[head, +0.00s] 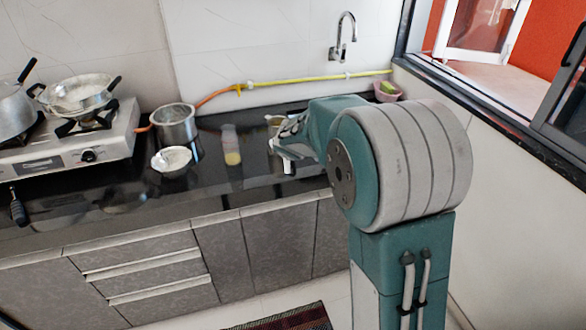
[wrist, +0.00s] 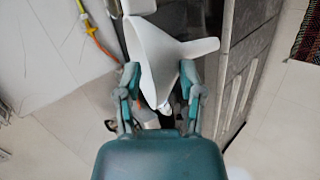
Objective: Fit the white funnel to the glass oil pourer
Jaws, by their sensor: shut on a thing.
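The glass oil pourer (head: 231,145), clear with yellow oil in its lower part, stands upright on the black counter in the head view. My gripper (head: 283,144) is to its right, over the counter. In the wrist view my gripper (wrist: 161,80) is shut on the white funnel (wrist: 152,55), with one teal finger at each side. The funnel's wide part faces the top of that view and its narrow end points down towards the palm. A pale piece near the gripper in the head view may be part of the funnel. The funnel and pourer look apart.
A steel pot (head: 175,126) and a white bowl (head: 172,160) stand left of the pourer. A gas stove (head: 62,143) with pans is at the far left. A yellow hose (head: 310,81) runs along the wall below the tap (head: 343,38). The front counter is mostly clear.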

